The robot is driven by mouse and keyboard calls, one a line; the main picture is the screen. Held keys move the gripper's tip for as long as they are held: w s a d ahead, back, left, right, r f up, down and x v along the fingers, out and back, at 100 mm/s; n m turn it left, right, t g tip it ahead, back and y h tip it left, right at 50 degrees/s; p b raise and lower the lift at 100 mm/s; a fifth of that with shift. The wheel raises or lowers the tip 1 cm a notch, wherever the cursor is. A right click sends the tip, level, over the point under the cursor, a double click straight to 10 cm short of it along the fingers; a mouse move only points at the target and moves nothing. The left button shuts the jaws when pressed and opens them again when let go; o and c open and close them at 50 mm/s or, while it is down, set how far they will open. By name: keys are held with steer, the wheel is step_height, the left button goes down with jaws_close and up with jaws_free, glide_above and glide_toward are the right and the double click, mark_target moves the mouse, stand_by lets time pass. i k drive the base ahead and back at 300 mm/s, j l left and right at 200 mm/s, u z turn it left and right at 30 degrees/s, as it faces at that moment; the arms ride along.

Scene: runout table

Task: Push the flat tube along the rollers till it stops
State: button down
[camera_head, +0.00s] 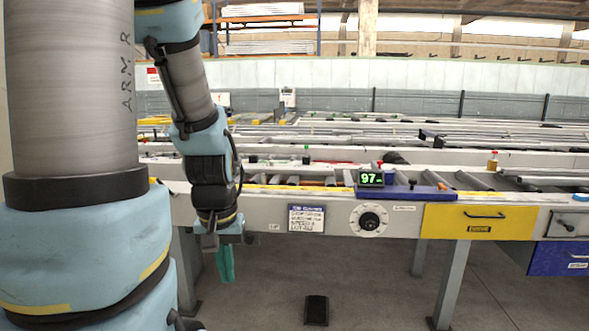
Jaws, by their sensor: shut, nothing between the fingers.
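My gripper (211,245) hangs from the arm at the left, in front of the near side of the runout table (258,215). Its fingers look small and dark here, shut and empty, below the level of the table top. The rollers (462,181) show as grey bars on the near part of the table, to the right of the arm. Several long bars and tubes lie across the table behind them. I cannot tell which of these is the flat tube. My arm hides the left end of the table.
A teal object (225,264) hangs beside my gripper. A black pedal-like box (317,310) is on the floor.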

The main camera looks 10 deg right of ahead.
mark_target(248, 169)
steer(key=i+l+u, duration=0.1)
steer(key=u, duration=0.3)
steer(key=l+u, duration=0.2)
steer(key=u, duration=0.2)
steer(key=l+u, duration=0.2)
steer(key=u, duration=0.2)
steer(key=l+u, duration=0.2)
steer(key=u, duration=0.2)
steer(key=k+l, duration=0.1)
steer(key=l, duration=1.25)
steer(key=k+l, duration=0.1)
steer(key=l, duration=2.55)
steer(key=k, duration=0.05)
